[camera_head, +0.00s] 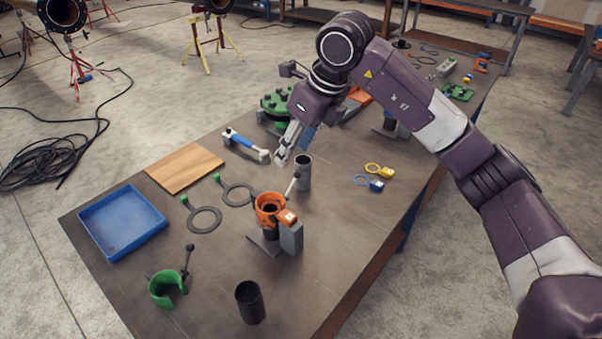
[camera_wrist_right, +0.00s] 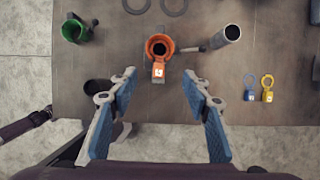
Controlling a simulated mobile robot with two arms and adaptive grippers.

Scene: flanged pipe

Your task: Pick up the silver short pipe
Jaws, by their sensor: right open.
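The silver short pipe (camera_head: 303,175) stands upright on the table, right of the blue-handled tool and behind the orange clamp. It also shows at the upper right of the right wrist view (camera_wrist_right: 222,40), beyond the right fingertip. My right gripper (camera_head: 283,156) is open and empty above the table, just up and left of the pipe in the head view. In the right wrist view its blue-padded fingers (camera_wrist_right: 162,84) are spread wide, with no pipe between them. My left gripper is not in view.
The orange clamp on its stand (camera_head: 268,212) is close in front of the pipe, with a lever toward it. A dark pipe (camera_head: 250,303), green clamp (camera_head: 163,292), blue tray (camera_head: 122,225) and tagged rings (camera_head: 373,175) share the table. The table's right front is fairly clear.

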